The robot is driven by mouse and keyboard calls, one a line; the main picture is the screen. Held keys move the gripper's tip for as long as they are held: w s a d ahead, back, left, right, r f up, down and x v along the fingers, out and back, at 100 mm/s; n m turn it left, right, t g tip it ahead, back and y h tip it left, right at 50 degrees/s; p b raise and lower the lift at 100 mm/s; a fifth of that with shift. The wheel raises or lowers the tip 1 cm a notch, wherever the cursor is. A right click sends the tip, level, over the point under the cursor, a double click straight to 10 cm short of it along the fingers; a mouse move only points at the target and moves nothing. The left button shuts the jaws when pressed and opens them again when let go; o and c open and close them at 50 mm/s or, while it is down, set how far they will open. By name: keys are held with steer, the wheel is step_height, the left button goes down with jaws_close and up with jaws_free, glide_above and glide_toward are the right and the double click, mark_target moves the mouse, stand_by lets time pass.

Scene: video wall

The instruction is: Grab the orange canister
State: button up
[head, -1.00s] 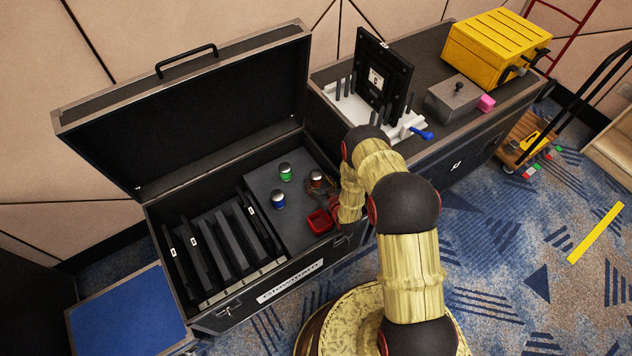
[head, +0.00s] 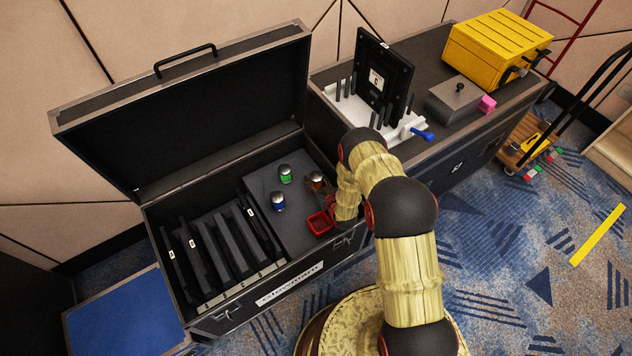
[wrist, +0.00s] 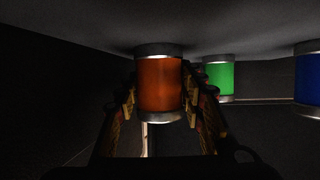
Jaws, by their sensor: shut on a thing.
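The orange canister (wrist: 160,85) has silver ends and stands between my gripper's fingers (wrist: 160,107) in the wrist view. The fingers press on it from both sides, so my gripper is shut on it. In the head view the orange canister (head: 317,180) shows near the right end of the case, with my gripper (head: 322,187) around it and partly hiding it. I cannot tell whether it is clear of the grey surface below.
A green canister (head: 285,174) and a blue canister (head: 278,202) stand left of the orange one on the grey panel (head: 262,178). A red tray (head: 320,223) sits in front. The case's open lid (head: 190,110) rises behind. Dark panels stand in slots at left.

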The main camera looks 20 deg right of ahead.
steer(key=c, duration=0.6)
